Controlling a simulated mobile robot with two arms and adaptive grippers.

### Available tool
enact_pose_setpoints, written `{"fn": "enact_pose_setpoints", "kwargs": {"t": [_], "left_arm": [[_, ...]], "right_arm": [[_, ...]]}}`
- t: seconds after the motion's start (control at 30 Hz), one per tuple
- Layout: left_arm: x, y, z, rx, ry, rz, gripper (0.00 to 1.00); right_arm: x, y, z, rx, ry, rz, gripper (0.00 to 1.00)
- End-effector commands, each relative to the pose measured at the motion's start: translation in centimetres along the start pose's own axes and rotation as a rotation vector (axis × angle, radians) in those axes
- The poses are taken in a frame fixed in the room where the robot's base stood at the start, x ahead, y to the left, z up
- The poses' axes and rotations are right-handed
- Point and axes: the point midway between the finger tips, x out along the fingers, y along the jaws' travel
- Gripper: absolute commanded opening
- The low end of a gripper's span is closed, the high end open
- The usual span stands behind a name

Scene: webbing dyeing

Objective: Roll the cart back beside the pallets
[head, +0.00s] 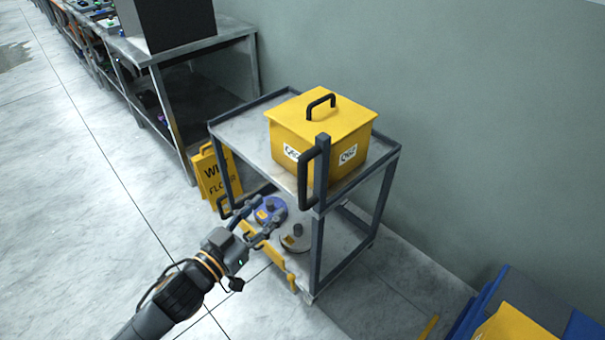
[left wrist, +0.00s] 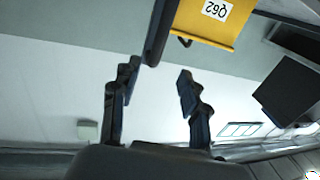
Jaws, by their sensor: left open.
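The cart (head: 318,240) is a grey two-shelf metal frame near the wall. A yellow box (head: 320,125) with a black handle and labels stands on its top shelf. A blue reel (head: 270,210) and a pale reel (head: 296,240) lie on the lower shelf. A dark upright handle (head: 309,172) is on the cart's near corner. My left gripper (head: 266,206) is open and empty, in front of the cart's near side. In the left wrist view, a dark bar (left wrist: 161,30) and the yellow box (left wrist: 212,20) show beyond the open fingers (left wrist: 158,78). My right gripper is not in view.
A yellow wet floor sign (head: 220,175) stands left of the cart. A metal bench (head: 165,90) with a dark box (head: 165,22) is behind it. Blue and yellow objects (head: 520,315), only partly seen, lie at the bottom right. The floor at left is clear.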

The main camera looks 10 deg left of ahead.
Motion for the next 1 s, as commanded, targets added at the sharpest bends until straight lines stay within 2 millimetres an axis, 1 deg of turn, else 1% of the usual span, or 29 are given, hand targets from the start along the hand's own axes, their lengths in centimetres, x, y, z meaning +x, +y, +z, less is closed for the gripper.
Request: {"fn": "enact_pose_setpoints", "kwargs": {"t": [0.03, 0.13, 0.27, 0.5, 0.7, 0.83, 1.0], "left_arm": [[0.2, 0.1, -0.4, 0.0, 0.007, 0.004, 0.45], [1.0, 0.1, -0.5, 0.0, 0.008, 0.004, 0.45], [3.0, 0.2, -0.7, 0.001, 0.011, 0.005, 0.45], [8.2, 0.1, -0.6, 0.001, 0.009, 0.003, 0.45], [11.7, 0.1, -0.5, 0.002, 0.007, 0.003, 0.45], [13.1, 0.2, -0.4, 0.001, 0.006, 0.003, 0.45], [13.7, 0.2, -0.4, 0.0, 0.006, 0.004, 0.45]], "right_arm": [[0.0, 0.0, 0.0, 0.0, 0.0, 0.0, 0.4], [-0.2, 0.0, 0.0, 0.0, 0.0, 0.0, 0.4], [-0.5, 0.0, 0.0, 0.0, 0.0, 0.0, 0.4], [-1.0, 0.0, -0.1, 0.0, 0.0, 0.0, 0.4], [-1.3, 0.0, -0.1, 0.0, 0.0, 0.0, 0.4], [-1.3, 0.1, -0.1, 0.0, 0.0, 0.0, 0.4], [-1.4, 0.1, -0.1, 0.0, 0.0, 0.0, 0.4]]}}
